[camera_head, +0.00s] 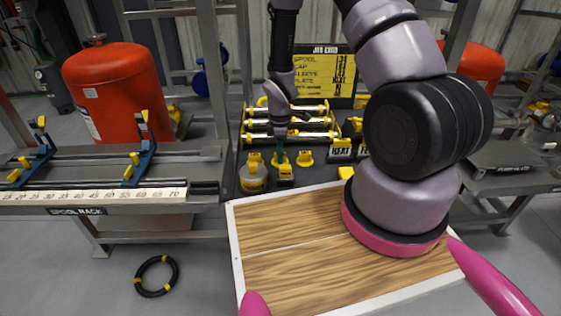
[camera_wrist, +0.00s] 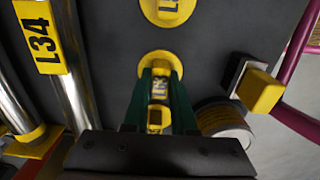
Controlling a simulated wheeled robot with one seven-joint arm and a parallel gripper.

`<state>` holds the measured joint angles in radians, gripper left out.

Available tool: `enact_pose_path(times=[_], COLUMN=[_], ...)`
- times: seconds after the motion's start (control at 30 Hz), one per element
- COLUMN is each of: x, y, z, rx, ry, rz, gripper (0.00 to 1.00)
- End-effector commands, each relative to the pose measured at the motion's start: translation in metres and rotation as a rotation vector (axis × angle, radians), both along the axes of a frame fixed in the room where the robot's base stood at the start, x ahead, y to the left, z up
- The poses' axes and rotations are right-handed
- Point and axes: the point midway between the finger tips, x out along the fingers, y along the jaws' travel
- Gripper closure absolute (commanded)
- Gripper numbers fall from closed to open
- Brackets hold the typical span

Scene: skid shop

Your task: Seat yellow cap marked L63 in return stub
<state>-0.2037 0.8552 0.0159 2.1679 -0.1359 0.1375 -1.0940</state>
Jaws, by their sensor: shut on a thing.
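My gripper (camera_wrist: 158,98) has its green fingers closed on a yellow cap (camera_wrist: 157,88) with a small label that I cannot read. In the head view, my gripper (camera_head: 281,150) points down over the dark shelf at the back, and the yellow cap (camera_head: 281,161) shows just below it. I cannot tell whether the cap still touches the shelf. Another yellow cap (camera_wrist: 167,10) lies beyond the fingers in the wrist view; its label is partly cut off. I cannot make out the return stub in either view.
A round tin (camera_head: 253,178) stands close by. The wooden-topped table (camera_head: 290,245) is bare in front. A spool rack (camera_head: 100,190) is at left.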

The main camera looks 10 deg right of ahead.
Motion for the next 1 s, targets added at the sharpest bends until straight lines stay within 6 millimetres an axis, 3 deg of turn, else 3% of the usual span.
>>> enact_pose_path(times=[1.0], x=[0.0], y=[0.0], z=[0.06], rx=[0.001], ry=[-0.001], rz=[-0.001], gripper=[1.0])
